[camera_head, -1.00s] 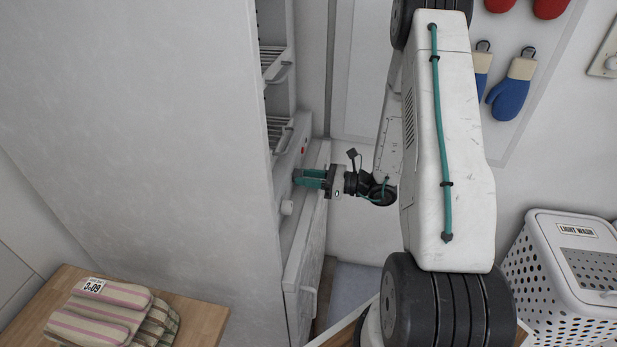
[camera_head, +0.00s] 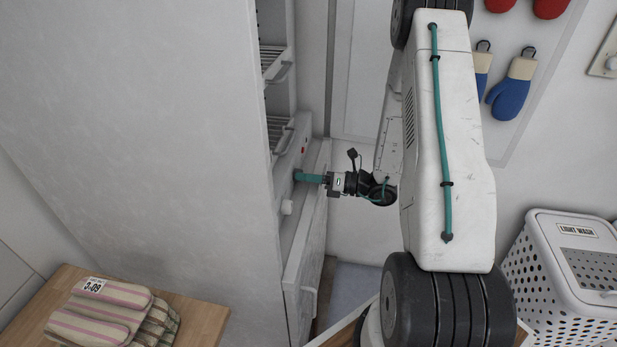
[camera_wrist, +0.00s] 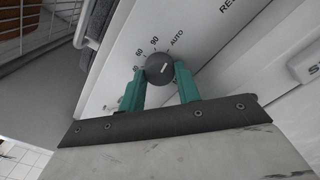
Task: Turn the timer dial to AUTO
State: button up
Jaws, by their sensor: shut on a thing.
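The timer dial (camera_wrist: 158,66) is a dark round knob with a short white mark, on a pale panel in the wrist view. The printed numbers, including 60 and 90, and the word AUTO (camera_wrist: 176,38) curve around its upper left and top. The white mark slants to the upper right; I cannot tell whether it lines up exactly with AUTO. My gripper (camera_wrist: 160,78) has its green fingers on both sides of the dial, shut on it. In the head view my gripper (camera_head: 298,175) reaches left to the panel, and its fingers hide the dial.
A tall white cabinet with wire racks (camera_head: 278,130) rises above the panel (camera_head: 300,215). Folded striped cloths (camera_head: 105,315) lie on a wooden top at lower left. A white laundry hamper (camera_head: 565,270) stands at right.

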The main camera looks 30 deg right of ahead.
dwell(0.4)
jog(key=o, duration=1)
jog(key=shift+v, duration=3.9)
jog(key=shift+r, duration=0.1)
